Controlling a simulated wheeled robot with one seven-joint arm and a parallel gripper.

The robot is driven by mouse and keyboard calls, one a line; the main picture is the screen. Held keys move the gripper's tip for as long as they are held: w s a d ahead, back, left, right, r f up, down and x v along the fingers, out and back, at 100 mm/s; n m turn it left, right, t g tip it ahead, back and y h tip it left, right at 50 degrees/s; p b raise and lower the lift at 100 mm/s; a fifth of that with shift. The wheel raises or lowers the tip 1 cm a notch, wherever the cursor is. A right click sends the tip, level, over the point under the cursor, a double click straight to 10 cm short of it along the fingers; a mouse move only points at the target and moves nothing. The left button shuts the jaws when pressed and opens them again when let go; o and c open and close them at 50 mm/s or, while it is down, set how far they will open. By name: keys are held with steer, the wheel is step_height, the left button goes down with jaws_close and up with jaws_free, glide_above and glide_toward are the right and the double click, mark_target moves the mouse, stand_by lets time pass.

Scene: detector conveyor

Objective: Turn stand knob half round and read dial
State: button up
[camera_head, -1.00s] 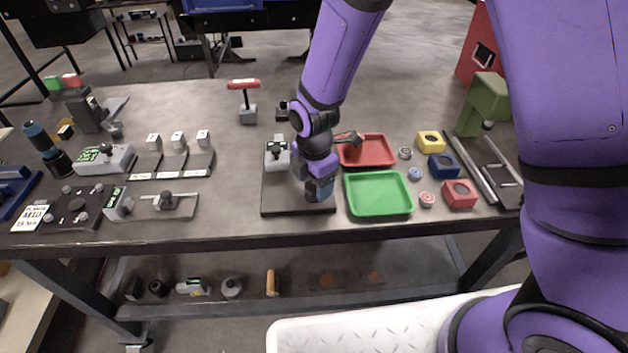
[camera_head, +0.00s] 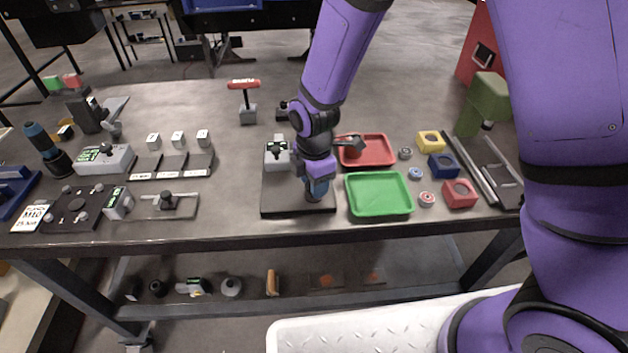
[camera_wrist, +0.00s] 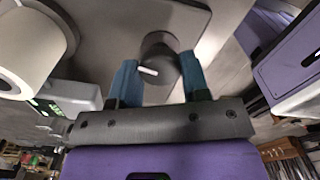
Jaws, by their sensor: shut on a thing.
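The stand's dark base plate (camera_head: 282,208) lies on the table in the head view. A grey box with a small display (camera_head: 276,158) stands at its back left. My gripper (camera_head: 317,192) points down over the plate's right part. In the wrist view, the dark round knob (camera_wrist: 158,52) with a white pointer mark sits between the blue fingers of my gripper (camera_wrist: 160,82), which is shut on it. The display shows green at the left of the wrist view (camera_wrist: 48,107), but its reading is too small to make out. The arm hides the knob in the head view.
A green tray (camera_head: 378,211) and a red tray (camera_head: 386,160) stand close to the right of the plate. Yellow, blue and red blocks lie farther right.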

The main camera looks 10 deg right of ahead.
steer(key=m, duration=1.2)
steer(key=shift+m, duration=0.3)
steer(key=m, duration=0.4)
steer(key=shift+m, duration=0.3)
steer(key=m, duration=0.3)
steer(key=shift+a, duration=0.1)
steer(key=m, duration=0.8)
steer(key=shift+m, duration=2.2)
